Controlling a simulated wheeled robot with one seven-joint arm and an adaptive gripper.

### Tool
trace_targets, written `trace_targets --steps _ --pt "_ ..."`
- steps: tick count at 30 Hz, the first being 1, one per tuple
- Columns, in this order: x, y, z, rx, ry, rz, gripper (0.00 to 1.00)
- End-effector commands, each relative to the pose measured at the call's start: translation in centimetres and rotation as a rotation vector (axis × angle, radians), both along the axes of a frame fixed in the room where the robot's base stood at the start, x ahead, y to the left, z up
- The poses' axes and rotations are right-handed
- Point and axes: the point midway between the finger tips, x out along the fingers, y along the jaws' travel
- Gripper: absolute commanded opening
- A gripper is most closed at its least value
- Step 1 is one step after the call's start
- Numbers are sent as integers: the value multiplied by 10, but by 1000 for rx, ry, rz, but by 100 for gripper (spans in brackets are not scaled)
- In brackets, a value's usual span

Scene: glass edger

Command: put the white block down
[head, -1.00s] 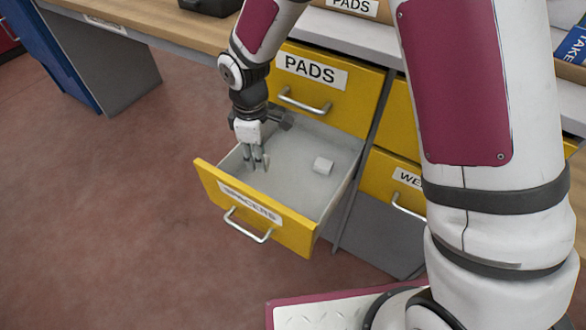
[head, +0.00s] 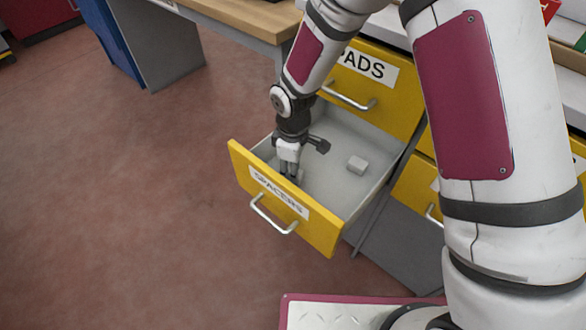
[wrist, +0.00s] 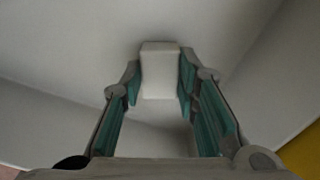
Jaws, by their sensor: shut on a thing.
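My gripper (head: 292,178) reaches down into the open yellow drawer (head: 290,212) labelled SPACERS, close behind its front panel. In the wrist view the two teal-padded fingers (wrist: 160,85) are shut on a white block (wrist: 160,68), held at the fingertips. In the head view the held block is hidden by the fingers and the drawer front. The block is low over the pale drawer floor; I cannot tell whether it touches it. A second white block (head: 357,164) lies on the drawer floor to the right, apart from my gripper.
The closed PADS drawer (head: 372,85) is above and behind, with a metal handle. The open drawer's walls stand close around my gripper at the front and left. The drawer floor between my gripper and the second block is clear.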

Motion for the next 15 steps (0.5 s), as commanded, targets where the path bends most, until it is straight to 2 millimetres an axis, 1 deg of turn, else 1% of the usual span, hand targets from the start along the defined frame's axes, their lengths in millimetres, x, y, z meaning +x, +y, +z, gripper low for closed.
trace_targets --steps 4,5,6,7,15 --pt "0 0 -4 0 0 0 5" --pt "0 0 -3 0 0 0 35" --pt "0 0 -3 0 0 0 44" --pt "0 0 -3 0 0 0 48" --pt "0 0 -2 0 0 0 48"
